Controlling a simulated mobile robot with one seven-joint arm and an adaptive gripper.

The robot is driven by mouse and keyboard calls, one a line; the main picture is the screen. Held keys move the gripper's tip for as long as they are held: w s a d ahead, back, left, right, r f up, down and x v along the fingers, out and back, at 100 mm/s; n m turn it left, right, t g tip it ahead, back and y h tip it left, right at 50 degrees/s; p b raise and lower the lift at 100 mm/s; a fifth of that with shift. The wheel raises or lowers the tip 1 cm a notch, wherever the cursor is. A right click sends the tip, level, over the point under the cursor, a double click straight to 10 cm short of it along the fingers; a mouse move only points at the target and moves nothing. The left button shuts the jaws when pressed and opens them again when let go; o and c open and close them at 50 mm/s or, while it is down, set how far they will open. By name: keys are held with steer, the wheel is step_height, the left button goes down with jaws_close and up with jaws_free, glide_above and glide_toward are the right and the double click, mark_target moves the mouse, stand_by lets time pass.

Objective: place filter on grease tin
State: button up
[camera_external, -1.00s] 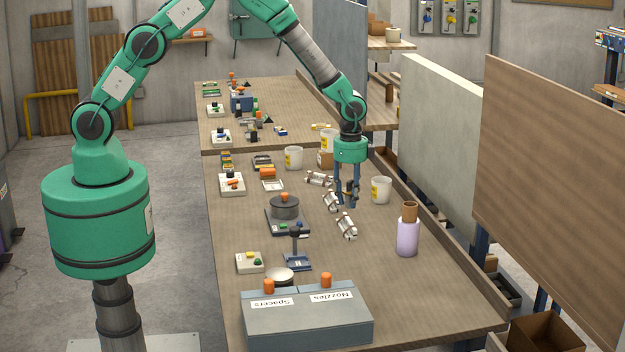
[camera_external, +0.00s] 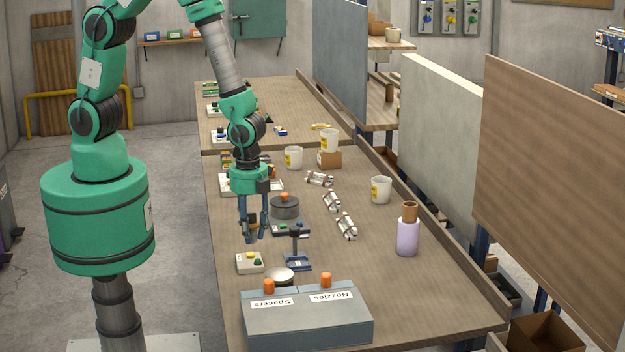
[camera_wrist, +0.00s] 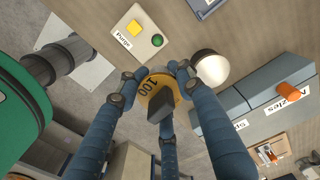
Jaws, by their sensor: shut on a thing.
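My gripper (camera_external: 253,236) is shut on a yellow-orange disc (camera_external: 252,225) and holds it above the left side of the near table. A low round thing with a pale top (camera_external: 279,275) stands behind the grey box, nearer the camera than my gripper. It also shows in the wrist view (camera_wrist: 210,67), right of the held disc and apart from it. I cannot tell for sure whether it is the grease tin.
A "Purge" button box (camera_wrist: 140,38) lies close to my gripper. A small blue stand (camera_external: 297,258), a dark round pot with an orange knob (camera_external: 285,208) and a grey Spacers/Nozzles box (camera_external: 307,322) stand nearby. A lilac bottle (camera_external: 408,235) is at the right.

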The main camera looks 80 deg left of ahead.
steer(key=s+m, duration=0.1)
steer(key=s, duration=0.6)
steer(key=shift+s+m, duration=0.25)
steer(key=shift+m, duration=0.15)
steer(key=shift+d, duration=0.1)
steer(key=p, duration=0.1)
glide_above(280, 273)
steer(key=shift+f, duration=0.75)
steer(key=shift+f, duration=1.75)
steer(key=shift+f, duration=0.15)
